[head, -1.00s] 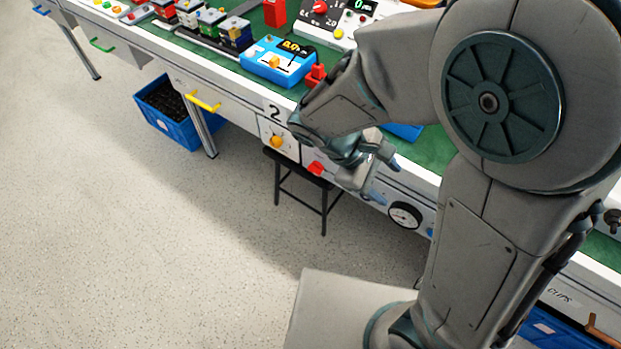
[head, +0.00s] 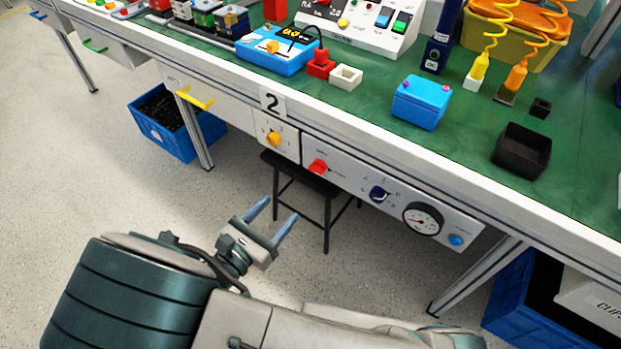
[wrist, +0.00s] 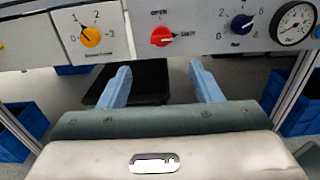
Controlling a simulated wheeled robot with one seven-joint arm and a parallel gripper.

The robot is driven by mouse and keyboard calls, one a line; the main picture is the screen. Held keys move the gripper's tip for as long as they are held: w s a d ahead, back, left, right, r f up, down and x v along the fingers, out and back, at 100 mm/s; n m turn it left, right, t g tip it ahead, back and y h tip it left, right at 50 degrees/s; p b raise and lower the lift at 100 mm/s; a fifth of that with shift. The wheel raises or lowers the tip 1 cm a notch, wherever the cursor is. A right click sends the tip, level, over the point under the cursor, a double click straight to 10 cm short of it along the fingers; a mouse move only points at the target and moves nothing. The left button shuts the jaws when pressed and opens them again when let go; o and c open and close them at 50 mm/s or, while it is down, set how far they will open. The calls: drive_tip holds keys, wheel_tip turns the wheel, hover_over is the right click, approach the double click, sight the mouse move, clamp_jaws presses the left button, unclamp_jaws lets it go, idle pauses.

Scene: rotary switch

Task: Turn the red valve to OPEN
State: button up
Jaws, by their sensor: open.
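The red valve (head: 318,167) is a small red knob on the grey front panel under the bench edge. In the wrist view the red valve (wrist: 162,37) shows a white pointer mark aimed to the right, toward a label that seems to read SHUT. The OPEN label (wrist: 158,13) is above it. My gripper (head: 272,217) is open and empty, in front of and below the panel, apart from the valve. In the wrist view my gripper (wrist: 162,84) has its two blue fingers spread, with the valve above the gap between them.
A yellow knob (wrist: 91,37) is left of the valve; a dark blue knob (wrist: 241,24) and a gauge (wrist: 295,23) are right. A black stool (head: 305,185) stands under the panel. A blue crate (head: 172,125) is at the left. The floor before the bench is clear.

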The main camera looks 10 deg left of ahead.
sight(315, 171)
drive_tip(key=b+x, duration=0.3)
drive_tip(key=x, duration=1)
drive_tip(key=shift+d+r, duration=0.1)
drive_tip(key=shift+c, duration=0.4)
drive_tip(key=c, duration=0.9)
